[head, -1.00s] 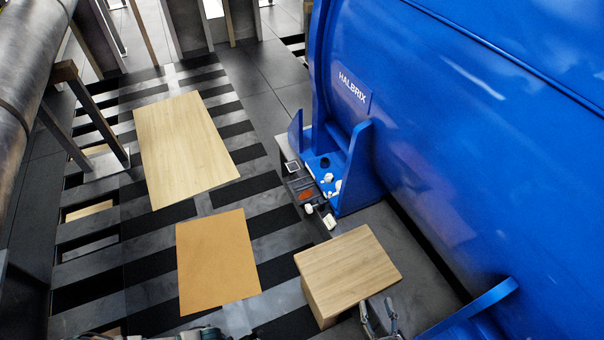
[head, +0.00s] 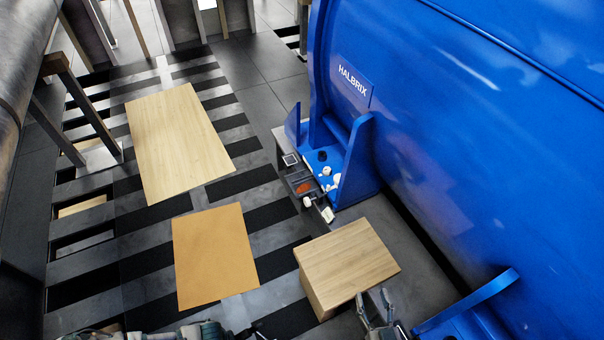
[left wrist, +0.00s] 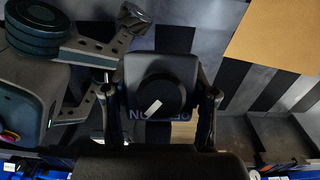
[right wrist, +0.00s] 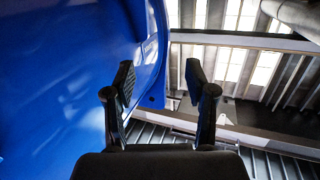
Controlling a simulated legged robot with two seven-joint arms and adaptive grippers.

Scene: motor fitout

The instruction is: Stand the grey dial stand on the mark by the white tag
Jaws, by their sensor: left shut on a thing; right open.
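My left gripper (left wrist: 160,98) is shut on the dark grey dial stand (left wrist: 133,70), a squarish block with a round black dial and a white pointer line, in the left wrist view. In the head view only dark parts of my left arm show at the bottom edge, and the stand cannot be made out there. My right gripper (head: 374,307) is open and empty by the near edge of the wooden box; it also shows in the right wrist view (right wrist: 160,82). Small white pieces (head: 328,214) lie at the bench by the blue motor. I cannot tell which is the tag, nor see the mark.
The big blue motor (head: 450,150) fills the right side. A grey bench (head: 284,146) stands at its foot. A wooden box (head: 346,258) stands in front. A pale board (head: 180,140) and an orange-brown board (head: 214,256) lie on the striped floor.

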